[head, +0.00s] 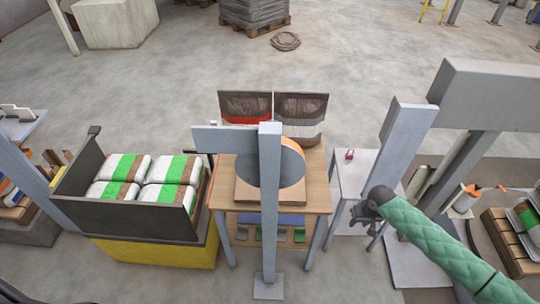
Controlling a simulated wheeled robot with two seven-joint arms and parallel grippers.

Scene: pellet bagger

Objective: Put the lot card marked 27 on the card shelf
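I cannot make out a lot card marked 27 or any card number in the head view. No card shelf can be told for sure. A wooden table (319,190) in the middle has a low shelf under its top with a blue piece (270,219) and several small green and grey items, too small to identify. My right gripper (364,214), dark, at the end of a green padded arm, is beside the small white table (350,170), right of the wooden table. Its fingers are small and dark, and I see nothing clearly held. My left gripper is not in view.
A grey post (270,200) with a round disc stands before the wooden table. A dark bin (140,218) of green-and-white bags stands left. A red padlock-like item (350,155) lies on the white table. Grey machine columns (408,130) stand right. The floor behind is mostly open.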

